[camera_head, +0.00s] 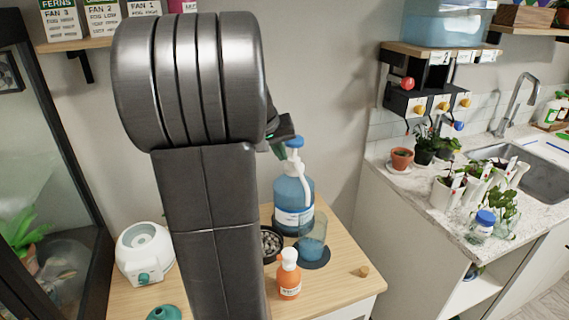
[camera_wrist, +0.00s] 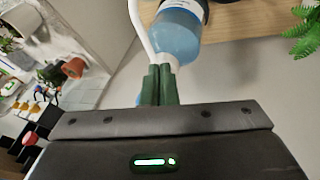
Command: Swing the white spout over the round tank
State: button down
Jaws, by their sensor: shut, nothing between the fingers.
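The white spout (camera_head: 304,182) curves from the pump head of a large blue bottle (camera_head: 292,200) and hangs down on its right side, toward a blue tumbler (camera_head: 313,240). In the wrist view the spout (camera_wrist: 139,28) runs along the left of the bottle (camera_wrist: 178,35). A white unit with a round open top (camera_head: 145,248), likely the round tank, stands at the table's left; the spout is not over it. My gripper (camera_wrist: 160,70) is shut and empty at the pump head; contact is unclear. In the head view my arm hides most of it.
An orange pump bottle (camera_head: 289,274) and a dark dish of pebbles (camera_head: 270,243) stand near the blue bottle. The tumbler rests on a dark coaster (camera_head: 322,262). A teal lid-like piece (camera_head: 163,313) lies at the front. A glass case (camera_head: 45,160) stands left.

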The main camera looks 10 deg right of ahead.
aim_at(301, 177)
jog(key=w+a+r+n+g+h+p, duration=0.1)
jog(key=w+a+r+n+g+h, duration=0.1)
jog(key=a+r+g, duration=0.15)
jog(key=x, duration=0.9)
jog(key=d+p+x, duration=0.1)
jog(key=x, duration=0.4)
jog(key=shift+w+r, duration=0.35)
jog(key=shift+s+d+b, duration=0.15)
jog(key=shift+d+b, duration=0.3)
jog(key=shift+d, duration=0.25)
jog(key=shift+a, duration=0.15)
